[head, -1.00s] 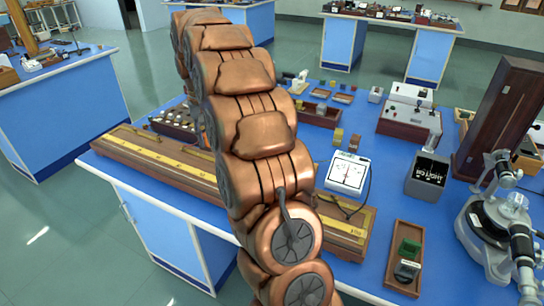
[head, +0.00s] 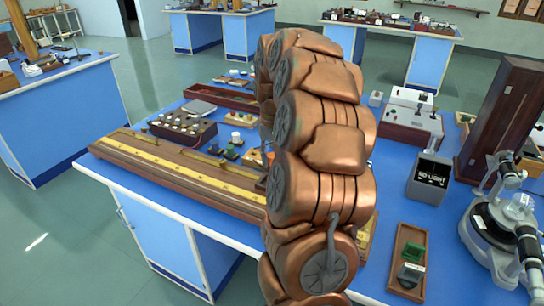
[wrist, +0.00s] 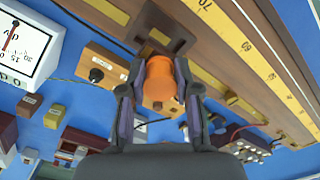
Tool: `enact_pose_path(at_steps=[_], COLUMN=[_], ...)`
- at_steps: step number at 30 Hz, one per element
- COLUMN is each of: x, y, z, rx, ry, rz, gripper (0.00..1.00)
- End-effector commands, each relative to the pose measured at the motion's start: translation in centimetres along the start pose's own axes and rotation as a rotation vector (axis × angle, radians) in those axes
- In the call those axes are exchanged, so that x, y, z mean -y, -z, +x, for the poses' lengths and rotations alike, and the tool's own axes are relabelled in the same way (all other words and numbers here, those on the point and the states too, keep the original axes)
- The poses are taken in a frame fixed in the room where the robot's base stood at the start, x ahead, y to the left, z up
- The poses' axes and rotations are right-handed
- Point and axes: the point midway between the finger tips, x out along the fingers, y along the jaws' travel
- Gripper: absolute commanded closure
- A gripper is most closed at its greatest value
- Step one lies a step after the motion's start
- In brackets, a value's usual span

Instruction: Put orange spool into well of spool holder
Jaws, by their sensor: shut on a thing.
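In the wrist view, my gripper (wrist: 158,90) is shut on the orange spool (wrist: 160,76), with one finger on each side of it. A dark brown fitting (wrist: 178,44) with a recess shows just beyond the spool's top end, beside the long wooden bench. I cannot tell for certain whether it is the spool holder, or how far the spool is from it. In the head view, my arm hides the gripper and most of the area around it. A small orange patch shows at the arm's left edge, too little to identify.
The long wooden bench with a yellow scale (head: 170,170) lies along the table's front edge. A wooden block with a black knob (wrist: 96,74) and a white meter (wrist: 25,45) are close by.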

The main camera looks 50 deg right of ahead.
Motion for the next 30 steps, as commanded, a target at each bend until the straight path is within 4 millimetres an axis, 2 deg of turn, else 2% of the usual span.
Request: enact_pose_path(at_steps=[30], x=[0.0], y=[-0.1], z=[5.0], rx=[0.002], ry=[0.000], rz=[0.000], gripper=[1.00])
